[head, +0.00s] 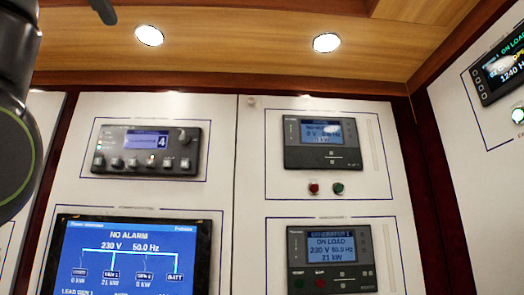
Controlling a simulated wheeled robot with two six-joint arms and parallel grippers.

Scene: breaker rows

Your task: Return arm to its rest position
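A dark rounded arm link of mine fills the left edge of the head view, with a thin green ring on it. A small dark tip of mine shows at the top left. Neither gripper's fingers can be made out in this view. The white panel wall (240,190) stands ahead with its controls, and nothing of mine is seen touching it.
A large blue screen (135,258) reads NO ALARM. A controller with knobs (147,150) sits above it. Two grey display units, upper (327,143) and lower (330,259), are at right. Red (314,188) and green (338,188) buttons sit between them. A wooden ceiling (240,40) has two lights.

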